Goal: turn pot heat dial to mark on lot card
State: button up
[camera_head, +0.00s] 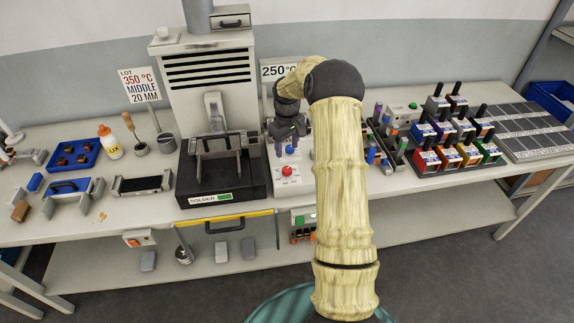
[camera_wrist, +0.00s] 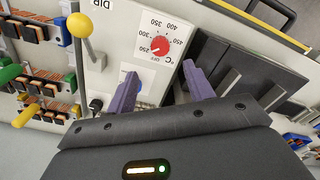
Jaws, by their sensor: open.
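The red heat dial (camera_wrist: 156,50) sits on a white scale plate marked OFF and 250 to 450, upside down in the wrist view. Its pointer setting is too small to read surely. In the head view the dial (camera_head: 287,171) is on the pale control panel in front of my gripper. My gripper (camera_head: 286,151) points down over the panel, its purple fingers apart and empty. In the wrist view the gripper (camera_wrist: 160,76) has the dial beyond its fingertips, not between them. The lot card (camera_head: 139,85) reads 350 °C, MIDDLE, 20 MM.
A sign (camera_head: 271,73) reading 250 °C stands behind my arm, partly hidden. The black solder pot (camera_head: 222,184) is left of the panel. A yellow-knobbed lever (camera_wrist: 81,27) stands close by the fingers. A blue part (camera_wrist: 134,82) is on the panel.

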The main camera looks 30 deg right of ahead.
aim_at(287, 168)
notch_tip(287, 168, down, 10)
jog(key=shift+p, duration=1.05)
jog(key=c, duration=1)
